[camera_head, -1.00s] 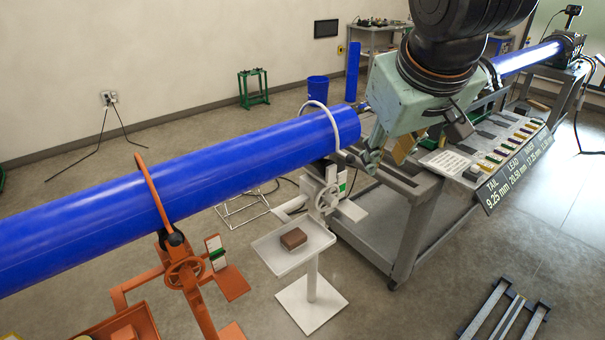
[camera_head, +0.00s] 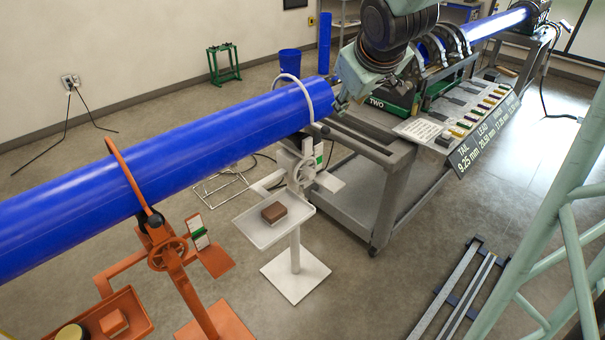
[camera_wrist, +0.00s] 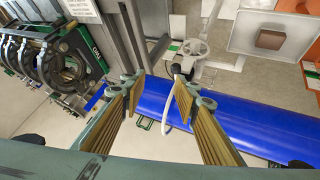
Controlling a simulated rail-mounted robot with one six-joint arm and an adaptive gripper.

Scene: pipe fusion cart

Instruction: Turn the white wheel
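The white wheel (camera_head: 303,172) is a small spoked handwheel on the white pipe stand, below the end of the blue pipe (camera_head: 160,165). It also shows in the wrist view (camera_wrist: 194,47), at top centre beyond my fingertips. My gripper (camera_head: 342,100) is near the pipe's right end, above and to the right of the wheel and apart from it. The white hoop (camera_head: 303,92) of the stand arches over the pipe.
The white stand's tray (camera_head: 262,236) holds a brown block (camera_head: 274,212). An orange stand with its own wheel (camera_head: 168,254) is at the left. The grey cart (camera_head: 385,165) stands right of the white stand. A pale green lattice frame (camera_head: 545,260) is at the right.

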